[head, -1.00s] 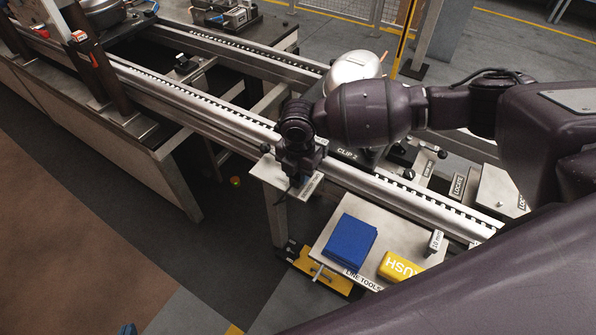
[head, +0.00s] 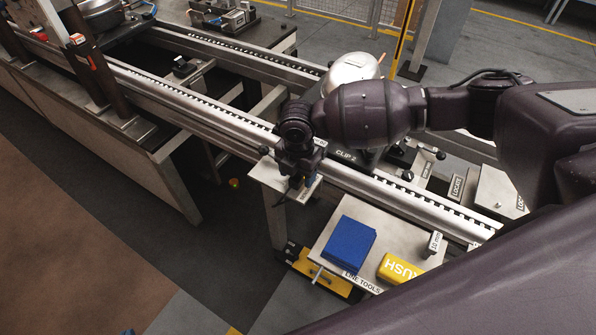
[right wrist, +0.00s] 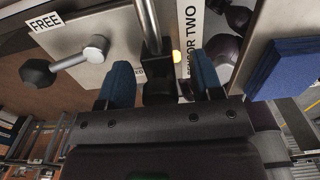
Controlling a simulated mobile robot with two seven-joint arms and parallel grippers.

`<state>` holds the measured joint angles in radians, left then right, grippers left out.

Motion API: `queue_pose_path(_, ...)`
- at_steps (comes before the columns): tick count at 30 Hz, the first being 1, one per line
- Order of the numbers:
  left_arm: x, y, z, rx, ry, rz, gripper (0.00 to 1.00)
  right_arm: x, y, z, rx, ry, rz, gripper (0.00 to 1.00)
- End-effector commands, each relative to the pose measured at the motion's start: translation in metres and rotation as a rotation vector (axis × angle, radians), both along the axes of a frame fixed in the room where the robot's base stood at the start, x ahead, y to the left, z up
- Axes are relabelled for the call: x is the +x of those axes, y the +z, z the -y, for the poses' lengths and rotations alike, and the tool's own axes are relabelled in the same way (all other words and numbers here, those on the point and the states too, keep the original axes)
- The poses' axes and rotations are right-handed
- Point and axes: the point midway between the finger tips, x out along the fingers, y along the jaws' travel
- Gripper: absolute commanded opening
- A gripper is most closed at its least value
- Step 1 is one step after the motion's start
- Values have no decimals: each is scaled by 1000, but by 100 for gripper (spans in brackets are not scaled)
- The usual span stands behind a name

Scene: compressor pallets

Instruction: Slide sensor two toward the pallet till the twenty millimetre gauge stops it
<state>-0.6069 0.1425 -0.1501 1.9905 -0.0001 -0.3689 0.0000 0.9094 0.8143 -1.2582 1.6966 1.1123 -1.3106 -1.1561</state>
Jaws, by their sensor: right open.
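My right gripper (head: 297,186) is over the near rail, at a light bracket plate (head: 268,174) on the rail's near side. In the right wrist view its two blue fingers (right wrist: 163,80) are apart, with a dark block (right wrist: 158,78) and an upright metal rod (right wrist: 149,25) between them; I cannot tell if they touch. A SENSOR TWO label (right wrist: 189,45) is beside the right finger, near a small yellow light (right wrist: 176,57). A silver-domed compressor (head: 350,68) stands behind my arm; its pallet is mostly hidden. A small gauge block marked in mm (head: 435,243) stands on the tool shelf; its number is unclear. My left gripper is out of view.
The LINE TOOLS shelf (head: 393,229) holds a blue cloth (head: 348,241) and a yellow block (head: 400,268). A black-knobbed handle (right wrist: 70,61) and a FREE label (right wrist: 45,23) are left of the fingers. The near rail (head: 400,200) runs diagonally. Open floor lies at left.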

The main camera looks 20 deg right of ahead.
Motion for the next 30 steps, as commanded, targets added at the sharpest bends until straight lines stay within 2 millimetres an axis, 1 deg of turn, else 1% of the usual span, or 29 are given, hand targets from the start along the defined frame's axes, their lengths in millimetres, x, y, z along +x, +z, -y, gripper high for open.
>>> queue_pose_path(5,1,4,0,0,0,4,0,1,20,0,0,1,4,60)
queue_pose_path(12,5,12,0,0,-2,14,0,1,64,0,0,1,5,60)
queue_pose_path(18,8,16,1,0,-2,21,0,1,93,0,0,-1,4,60)
queue_pose_path(21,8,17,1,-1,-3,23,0,1,102,0,0,-1,3,60)
queue_pose_path(24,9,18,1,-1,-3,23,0,1,106,0,0,0,3,60)
queue_pose_path(30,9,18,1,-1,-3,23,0,0,108,0,0,0,1,60)
